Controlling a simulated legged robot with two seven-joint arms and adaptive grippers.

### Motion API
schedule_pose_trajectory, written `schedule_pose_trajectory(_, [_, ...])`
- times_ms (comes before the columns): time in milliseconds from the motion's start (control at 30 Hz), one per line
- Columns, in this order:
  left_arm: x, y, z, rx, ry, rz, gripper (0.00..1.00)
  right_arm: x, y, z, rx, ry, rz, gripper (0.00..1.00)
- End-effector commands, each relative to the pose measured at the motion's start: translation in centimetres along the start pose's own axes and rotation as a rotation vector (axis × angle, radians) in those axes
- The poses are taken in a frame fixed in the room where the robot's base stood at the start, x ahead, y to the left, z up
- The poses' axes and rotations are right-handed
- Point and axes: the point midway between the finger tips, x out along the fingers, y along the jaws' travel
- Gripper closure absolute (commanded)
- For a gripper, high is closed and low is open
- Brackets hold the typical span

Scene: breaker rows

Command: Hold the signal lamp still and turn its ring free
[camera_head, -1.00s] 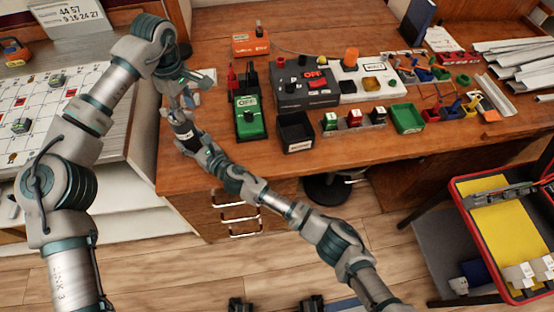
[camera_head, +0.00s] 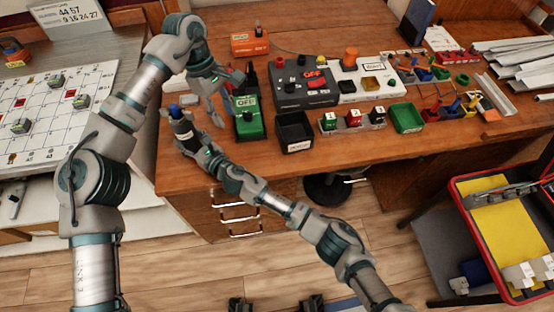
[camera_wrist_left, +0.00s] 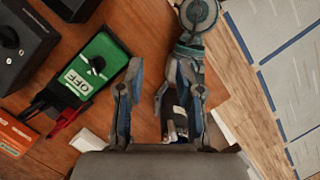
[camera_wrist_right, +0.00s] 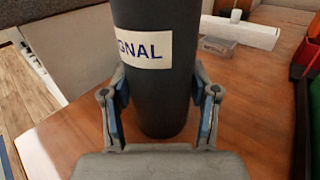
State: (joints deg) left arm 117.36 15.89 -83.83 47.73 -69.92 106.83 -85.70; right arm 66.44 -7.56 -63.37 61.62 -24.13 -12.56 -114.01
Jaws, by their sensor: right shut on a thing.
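The signal lamp (camera_head: 183,130) stands near the left front of the wooden desk, a dark cylinder with a blue top. In the right wrist view its body (camera_wrist_right: 155,90) bears a white label ending in "GNAL". My right gripper (camera_wrist_right: 160,100) is shut on that body, a finger on each side; its upper end is out of that view. My left gripper (camera_head: 229,98) is open beside the lamp, to its right in the head view, and apart from it. In the left wrist view its fingers (camera_wrist_left: 165,78) are spread. I cannot make out the ring.
A green box marked OFF (camera_head: 248,122) stands close to the right of my left gripper. A black open bin (camera_head: 294,132), a dark switch box (camera_head: 303,88) and a row of small blocks (camera_head: 353,119) lie farther right. The desk's front edge is close below.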

Motion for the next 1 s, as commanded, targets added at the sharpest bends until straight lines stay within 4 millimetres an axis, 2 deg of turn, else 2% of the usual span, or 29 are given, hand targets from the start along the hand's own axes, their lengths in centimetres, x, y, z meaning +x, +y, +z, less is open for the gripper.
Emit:
schedule_pose_trajectory(200, [3.5,0.2,3.5,0.043,-0.122,-0.027,0.64,0.0,0.1,-0.2,0.002,0.002,0.002,1.0])
schedule_pose_trajectory(500, [7.4,-0.4,8.8,0.089,-0.308,-0.073,0.64,0.0,0.2,-0.2,0.003,0.002,0.003,1.0])
schedule_pose_trajectory(800, [9.6,-1.9,13.4,0.118,-0.475,-0.123,0.64,0.0,0.2,-0.2,0.003,0.002,0.004,1.0])
schedule_pose_trajectory(1000, [10.0,-2.4,14.7,0.124,-0.524,-0.138,0.64,0.0,0.2,-0.2,0.003,0.002,0.004,1.0])
